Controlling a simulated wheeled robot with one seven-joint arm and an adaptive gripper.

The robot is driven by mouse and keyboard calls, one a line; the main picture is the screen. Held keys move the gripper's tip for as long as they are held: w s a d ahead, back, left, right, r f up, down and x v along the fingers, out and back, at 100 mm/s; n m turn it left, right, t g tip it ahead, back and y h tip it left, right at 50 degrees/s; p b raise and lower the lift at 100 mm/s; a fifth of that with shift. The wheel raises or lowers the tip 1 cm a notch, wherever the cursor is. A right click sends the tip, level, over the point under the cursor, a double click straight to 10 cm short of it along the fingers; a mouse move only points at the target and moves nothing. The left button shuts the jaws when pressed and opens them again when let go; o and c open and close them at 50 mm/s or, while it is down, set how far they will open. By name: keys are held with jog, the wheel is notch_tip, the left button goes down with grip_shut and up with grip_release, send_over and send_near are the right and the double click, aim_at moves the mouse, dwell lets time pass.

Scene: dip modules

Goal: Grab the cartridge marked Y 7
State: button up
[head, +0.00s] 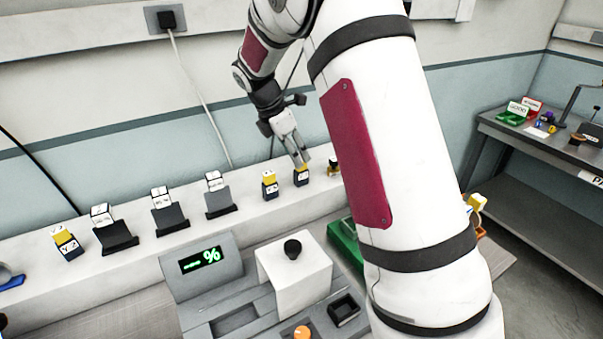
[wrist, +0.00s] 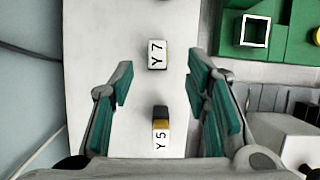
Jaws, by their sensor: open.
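The cartridge marked Y 7 (wrist: 155,55) stands on the white ledge in the wrist view, its white label facing the camera. It lies just ahead of the gap between my fingertips. My gripper (wrist: 160,78) is open, with teal finger pads on both sides and nothing held. A cartridge marked Y 5 (wrist: 161,132) stands nearer the gripper base, between the fingers in the picture.
Another cartridge (head: 333,165) stands to the right, partly seen. Several dark holders (head: 221,200) and a further cartridge (head: 67,243) line the ledge (head: 140,262) leftward. A grey display unit (head: 203,262) and a green tray (wrist: 262,42) sit in front of the ledge.

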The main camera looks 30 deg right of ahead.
aim_at(301, 172)
jog(key=shift+d+p+x, duration=0.2)
jog(key=shift+p+x, duration=0.35)
jog(key=shift+x, duration=2.1)
jog(key=shift+w+r, duration=0.1)
jog(key=shift+w, duration=0.05)
grip_shut()
